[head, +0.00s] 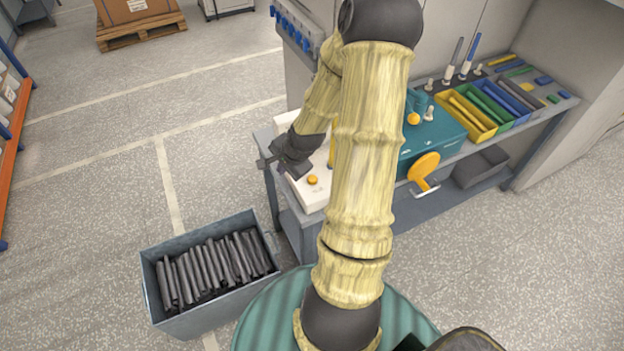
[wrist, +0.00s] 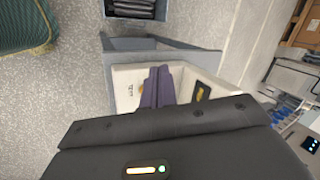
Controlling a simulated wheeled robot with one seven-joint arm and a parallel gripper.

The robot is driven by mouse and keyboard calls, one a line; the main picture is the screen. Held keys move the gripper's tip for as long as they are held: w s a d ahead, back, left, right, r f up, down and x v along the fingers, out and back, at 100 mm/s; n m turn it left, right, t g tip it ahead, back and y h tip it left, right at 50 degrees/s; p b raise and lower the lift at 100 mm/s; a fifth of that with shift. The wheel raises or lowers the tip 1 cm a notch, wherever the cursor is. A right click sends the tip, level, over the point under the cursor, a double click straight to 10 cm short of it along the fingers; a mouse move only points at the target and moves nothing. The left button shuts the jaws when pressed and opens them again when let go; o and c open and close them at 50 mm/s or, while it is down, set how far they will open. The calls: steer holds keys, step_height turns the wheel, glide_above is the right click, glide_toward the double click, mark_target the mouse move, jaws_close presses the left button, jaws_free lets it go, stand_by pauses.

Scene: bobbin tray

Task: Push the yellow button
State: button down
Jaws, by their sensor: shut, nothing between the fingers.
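The yellow button (head: 312,180) is a small round orange-yellow knob on the top of a white box (head: 312,196), at the near end of the bench in the head view. My gripper (head: 300,172) is shut and empty, pointing down over the box, close to the button and slightly to its upper left. In the wrist view the shut fingers (wrist: 157,88) lie over the white box (wrist: 126,103). I cannot tell whether the fingers touch the box.
A yellow part on a dark plate (wrist: 201,92) is on the same box. A teal machine with an orange handwheel (head: 423,167) stands to the right, beyond my arm. Colored bins (head: 467,112) sit farther along the bench. A grey crate of dark rods (head: 172,252) is on the floor.

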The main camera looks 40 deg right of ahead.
steer(key=d+f+m+t, duration=0.2)
steer(key=d+f+m, duration=0.1)
steer(key=d+m, duration=0.45)
steer(key=m+t+h, duration=0.1)
steer(key=m+t, duration=0.1)
steer(key=m, duration=0.1)
glide_above(315, 180)
steer(key=shift+f+b, duration=0.15)
steer(key=shift+b, duration=0.2)
steer(key=shift+f, duration=0.15)
step_height(315, 180, down, 7)
steer(key=b, duration=0.7)
steer(key=shift+a+r, duration=0.1)
steer(key=shift+r, duration=0.1)
steer(key=shift+f+b, duration=0.3)
steer(key=shift+f, duration=0.7)
steer(key=shift+f, duration=0.4)
